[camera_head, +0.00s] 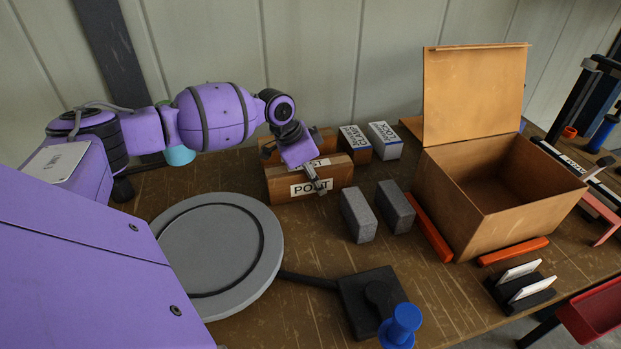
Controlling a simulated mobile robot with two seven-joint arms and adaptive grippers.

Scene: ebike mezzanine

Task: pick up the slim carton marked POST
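The slim brown carton marked POST (338,180) stands on the wooden bench, with a white label on its front face and part of another on its top. My purple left arm comes in from the left, and its gripper (312,178) is over the carton from above. One finger shows in front of the carton's front face, partly covering the label. The other finger is not clearly visible, so I cannot tell whether the gripper is closed on the carton. My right gripper is out of view.
Behind are another brown carton (328,138), a CLAMP box (356,150) and a LOCK box (385,148). Two grey blocks (358,215) stand to the right, near an open lidded box (505,215). A grey round plate (222,250) and a black stand (365,300) are in front.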

